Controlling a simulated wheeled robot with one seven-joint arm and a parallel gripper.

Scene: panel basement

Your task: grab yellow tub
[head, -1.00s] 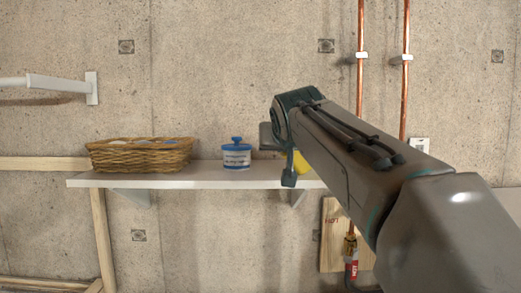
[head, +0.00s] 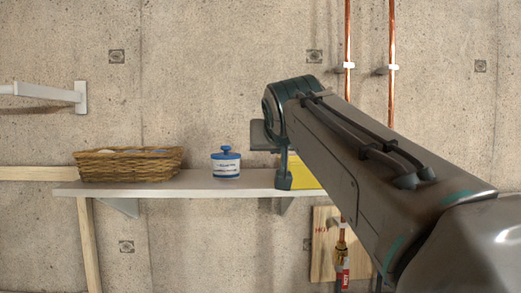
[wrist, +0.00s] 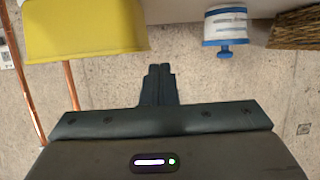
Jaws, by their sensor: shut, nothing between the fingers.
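The yellow tub (head: 304,173) stands on the white shelf (head: 150,188), mostly hidden behind my arm in the head view. In the wrist view, which shows the scene upside down, the tub (wrist: 85,28) fills the upper left. My gripper (wrist: 159,70) shows in the wrist view with its two dark fingers together and nothing between them. The fingertips appear to the right of the tub and apart from it in that picture.
A blue and white lidded container (head: 226,163) stands on the shelf left of my arm. A wicker basket (head: 128,165) sits further left. Copper pipes (head: 391,60) run up the concrete wall at right. The shelf between container and basket is clear.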

